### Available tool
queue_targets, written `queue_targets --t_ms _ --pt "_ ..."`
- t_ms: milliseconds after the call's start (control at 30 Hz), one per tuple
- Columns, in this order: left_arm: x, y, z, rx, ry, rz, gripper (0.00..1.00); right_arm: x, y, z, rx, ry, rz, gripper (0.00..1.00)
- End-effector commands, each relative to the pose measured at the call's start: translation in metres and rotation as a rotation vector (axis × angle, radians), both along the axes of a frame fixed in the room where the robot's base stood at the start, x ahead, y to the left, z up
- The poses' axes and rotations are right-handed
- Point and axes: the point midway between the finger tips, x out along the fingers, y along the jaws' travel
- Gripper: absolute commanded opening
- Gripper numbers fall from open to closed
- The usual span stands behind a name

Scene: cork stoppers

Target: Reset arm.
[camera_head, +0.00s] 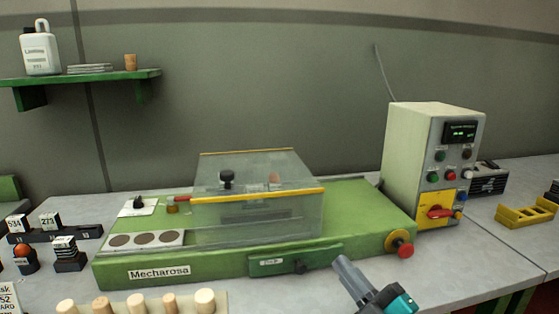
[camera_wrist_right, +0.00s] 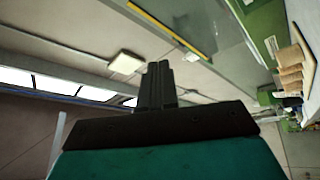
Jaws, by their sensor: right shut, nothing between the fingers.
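My right gripper (camera_head: 345,262) shows at the bottom of the head view, in front of the green machine's front edge. Its fingers are together and hold nothing. In the right wrist view the closed fingers (camera_wrist_right: 159,85) point up the picture, with the ceiling behind them. My left gripper is not in the head view. Cork stoppers (camera_head: 135,302) stand in a row on a pale board at the bottom left of the head view. The corks (camera_wrist_right: 290,75) also show at the right edge of the wrist view.
A green machine (camera_head: 225,270) with a clear cover (camera_head: 270,215) fills the middle of the table. A beige control box (camera_head: 405,160) stands behind its right end. Black holders (camera_head: 68,262) are at the left, and a yellow rack (camera_head: 525,216) at the right. The table at front right is clear.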

Motion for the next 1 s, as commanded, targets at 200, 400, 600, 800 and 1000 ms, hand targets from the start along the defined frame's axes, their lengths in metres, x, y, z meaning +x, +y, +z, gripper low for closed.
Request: queue_targets --t_ms 200,400,600,800,1000 --pt "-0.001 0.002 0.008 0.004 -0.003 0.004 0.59 -0.052 -0.046 -0.148 0.326 0.635 -0.221 0.00" --pt "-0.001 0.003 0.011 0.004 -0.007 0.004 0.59 -0.126 -0.062 -0.236 0.510 1.034 -0.369 0.00" --pt "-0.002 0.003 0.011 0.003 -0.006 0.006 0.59 -0.163 -0.065 -0.266 0.581 1.187 -0.427 0.00" --pt "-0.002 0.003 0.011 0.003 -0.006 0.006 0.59 -0.164 -0.065 -0.267 0.582 1.191 -0.429 0.00" --pt "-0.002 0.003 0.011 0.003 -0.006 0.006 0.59 -0.164 -0.065 -0.267 0.582 1.191 -0.429 0.00"
